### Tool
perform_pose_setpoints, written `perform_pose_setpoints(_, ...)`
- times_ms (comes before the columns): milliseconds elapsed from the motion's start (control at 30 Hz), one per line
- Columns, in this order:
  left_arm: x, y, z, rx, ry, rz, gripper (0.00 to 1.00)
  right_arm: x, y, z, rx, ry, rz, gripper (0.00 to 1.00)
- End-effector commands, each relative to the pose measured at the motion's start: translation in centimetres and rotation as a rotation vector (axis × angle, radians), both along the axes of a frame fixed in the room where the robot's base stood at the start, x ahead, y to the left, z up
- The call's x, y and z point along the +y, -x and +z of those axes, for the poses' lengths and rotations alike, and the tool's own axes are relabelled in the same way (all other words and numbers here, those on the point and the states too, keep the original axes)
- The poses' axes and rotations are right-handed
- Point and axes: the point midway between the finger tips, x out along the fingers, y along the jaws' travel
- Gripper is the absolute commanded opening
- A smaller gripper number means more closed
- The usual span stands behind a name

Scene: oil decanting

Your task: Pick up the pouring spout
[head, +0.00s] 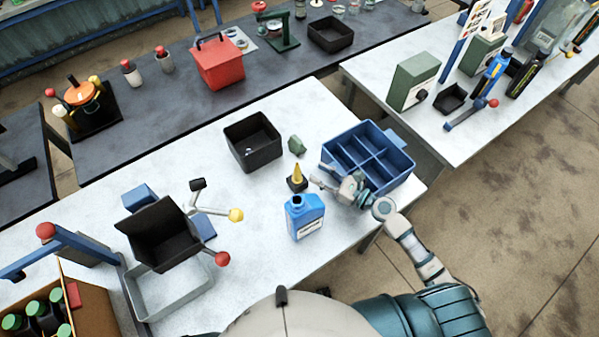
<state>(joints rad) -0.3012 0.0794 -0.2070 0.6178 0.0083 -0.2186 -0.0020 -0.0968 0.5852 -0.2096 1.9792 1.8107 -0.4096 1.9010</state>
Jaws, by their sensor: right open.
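The pouring spout (297,177), a yellow cone on a dark base, stands upright on the white table, behind the blue oil bottle (306,219). My right gripper (317,176) is open and just to the right of the spout, with its fingers pointing left toward it. A small gap seems to lie between the fingertips and the spout. The bottle stands upright with its dark neck opening facing up. My left gripper is not in view.
A blue divided bin (396,146) sits right behind my right gripper. A black bin (240,128) and a small green object (296,145) lie behind the spout. A tilted black container (141,219) over a grey tray (183,299) stands left. The table between is clear.

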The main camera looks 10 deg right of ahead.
Motion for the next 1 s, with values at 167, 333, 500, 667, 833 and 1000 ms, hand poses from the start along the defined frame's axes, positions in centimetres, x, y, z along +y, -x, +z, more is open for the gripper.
perform_pose_setpoints(167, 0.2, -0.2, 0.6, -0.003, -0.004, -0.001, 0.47, 1.6, -1.5, 0.1, 0.0, 0.0, 0.001, 0.43)
perform_pose_setpoints(333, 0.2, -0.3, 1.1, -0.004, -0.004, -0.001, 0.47, 2.6, -2.4, 0.3, -0.001, -0.003, 0.001, 0.43)
perform_pose_setpoints(500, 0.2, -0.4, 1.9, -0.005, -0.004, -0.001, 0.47, 4.6, -4.1, 0.3, -0.001, -0.004, -0.001, 0.43)
perform_pose_setpoints(667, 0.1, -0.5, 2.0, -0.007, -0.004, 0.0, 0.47, 5.5, -4.9, 0.2, 0.0, -0.003, 0.0, 0.43)
perform_pose_setpoints(833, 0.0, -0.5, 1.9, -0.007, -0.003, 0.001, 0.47, 5.6, -4.9, 0.1, -0.001, -0.001, 0.001, 0.43)
perform_pose_setpoints(1000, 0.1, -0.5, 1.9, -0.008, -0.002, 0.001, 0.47, 5.7, -4.9, 0.1, -0.001, 0.001, 0.001, 0.08)
